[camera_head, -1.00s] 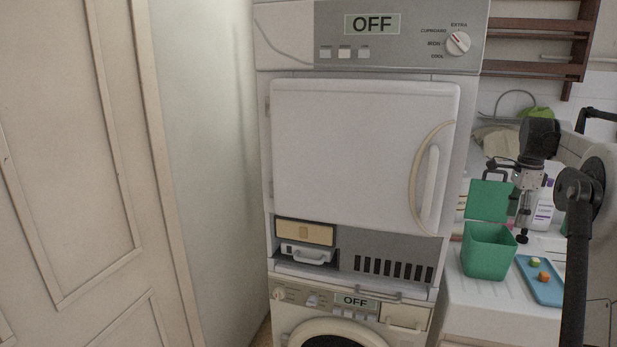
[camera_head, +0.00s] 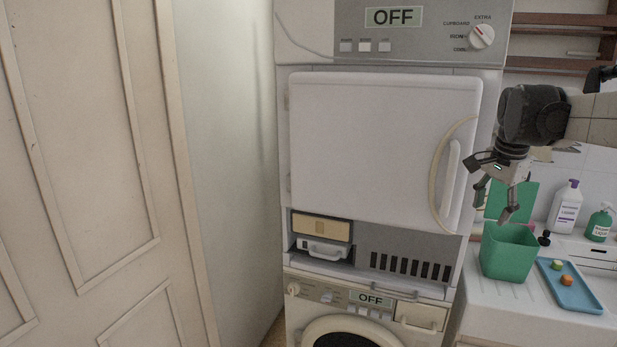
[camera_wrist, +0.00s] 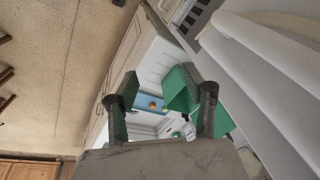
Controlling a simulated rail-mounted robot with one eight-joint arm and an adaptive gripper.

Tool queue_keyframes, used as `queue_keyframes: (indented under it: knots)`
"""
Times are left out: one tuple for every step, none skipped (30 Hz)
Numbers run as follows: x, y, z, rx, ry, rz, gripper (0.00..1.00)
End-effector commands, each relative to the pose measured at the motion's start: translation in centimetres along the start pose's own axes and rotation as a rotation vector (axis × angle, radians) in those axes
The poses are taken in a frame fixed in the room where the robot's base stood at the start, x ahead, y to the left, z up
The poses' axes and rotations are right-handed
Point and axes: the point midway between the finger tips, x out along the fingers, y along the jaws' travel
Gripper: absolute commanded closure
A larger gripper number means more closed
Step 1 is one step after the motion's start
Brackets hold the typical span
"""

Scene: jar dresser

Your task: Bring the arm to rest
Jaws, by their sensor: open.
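My gripper (camera_head: 492,204) is open and empty. In the head view it hangs from my dark arm at the right, in front of the dryer's right edge and above the green bin. In the wrist view its two fingers (camera_wrist: 160,105) stand apart, with the counter, blue tray and green bin seen between and beyond them. The green bin (camera_head: 509,258) stands open on the counter with its lid (camera_head: 523,201) raised behind; it also shows in the wrist view (camera_wrist: 180,90).
The stacked dryer (camera_head: 375,150) has its door shut and reads OFF. A blue tray (camera_head: 585,297) holds a green piece (camera_head: 557,265) and an orange piece (camera_head: 567,280). A white bottle (camera_head: 564,210) and a green bottle (camera_head: 599,224) stand behind. The left floor side has a panelled door (camera_head: 90,170).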

Motion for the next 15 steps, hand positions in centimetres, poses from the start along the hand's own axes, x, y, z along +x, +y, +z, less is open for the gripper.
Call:
queue_keyframes:
  knots:
    - [-0.3, 0.5, 1.9, -0.050, 0.007, -0.014, 0.54]
    - [-0.5, 0.8, 2.8, -0.079, 0.013, -0.023, 0.54]
    - [-0.7, 1.2, 4.0, -0.118, 0.019, -0.034, 0.54]
    - [-0.8, 1.5, 5.0, -0.148, 0.024, -0.042, 0.54]
    - [-1.0, 1.8, 5.9, -0.178, 0.030, -0.051, 0.54]
    - [-1.1, 2.3, 7.1, -0.217, 0.037, -0.061, 0.54]
    - [-1.2, 2.6, 8.0, -0.247, 0.043, -0.070, 0.54]
    - [-1.2, 3.0, 8.9, -0.276, 0.050, -0.078, 0.54]
    - [-1.2, 3.6, 10.1, -0.315, 0.057, -0.089, 0.54]
    - [-1.2, 4.0, 11.0, -0.345, 0.063, -0.097, 0.54]
    - [-1.2, 4.4, 11.9, -0.374, 0.070, -0.105, 0.54]
    - [-1.2, 5.0, 13.1, -0.413, 0.078, -0.115, 0.54]
    - [-1.1, 5.5, 13.9, -0.442, 0.085, -0.123, 0.54]
    - [-1.1, 6.0, 14.8, -0.472, 0.092, -0.132, 0.54]
    - [-0.9, 6.6, 15.9, -0.511, 0.101, -0.141, 0.54]
